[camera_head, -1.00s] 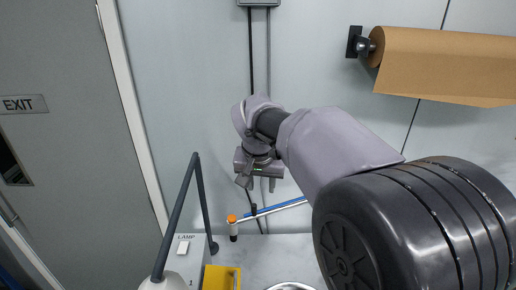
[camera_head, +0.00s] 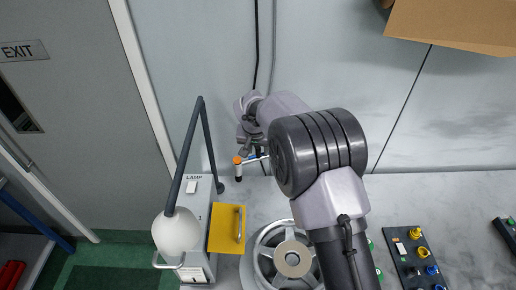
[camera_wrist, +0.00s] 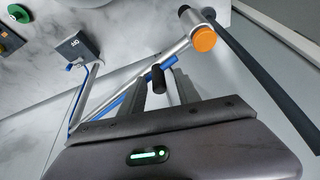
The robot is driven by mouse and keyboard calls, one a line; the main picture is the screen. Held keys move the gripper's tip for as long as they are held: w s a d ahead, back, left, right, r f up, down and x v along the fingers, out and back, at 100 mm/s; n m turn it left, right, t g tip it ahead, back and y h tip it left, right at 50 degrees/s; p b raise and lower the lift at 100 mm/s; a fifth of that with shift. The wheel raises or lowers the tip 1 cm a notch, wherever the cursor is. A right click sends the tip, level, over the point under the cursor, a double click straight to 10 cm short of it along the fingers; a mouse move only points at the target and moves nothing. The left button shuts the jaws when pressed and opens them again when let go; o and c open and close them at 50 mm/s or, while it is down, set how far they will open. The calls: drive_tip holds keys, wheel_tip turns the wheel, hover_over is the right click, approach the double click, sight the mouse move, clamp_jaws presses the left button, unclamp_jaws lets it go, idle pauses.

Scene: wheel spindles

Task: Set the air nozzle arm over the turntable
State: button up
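The air nozzle arm is a silver tube with a blue hose and an orange-capped end (camera_head: 238,161), at the back of the bench behind the lamp box. In the wrist view the silver tube (camera_wrist: 128,81) runs diagonally up to the orange cap (camera_wrist: 204,39). A black handle (camera_wrist: 159,80) stands up from it. My gripper (camera_wrist: 160,88) is open, with one finger on each side of the handle and gaps showing. In the head view my arm hides the fingers and most of the tube. The turntable (camera_head: 256,262) is a round, silver, spoked disc with a tan hub, partly behind my arm.
A lamp with a white globe (camera_head: 176,231) and dark post stands on a white box (camera_head: 199,195) left of the turntable. A yellow panel with a handle (camera_head: 226,229) sits between them. A dark panel with coloured knobs (camera_head: 409,262) is at the right. A small grey unit (camera_wrist: 78,46) stands near the tube.

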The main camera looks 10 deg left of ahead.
clamp_jaws()
idle(1.4)
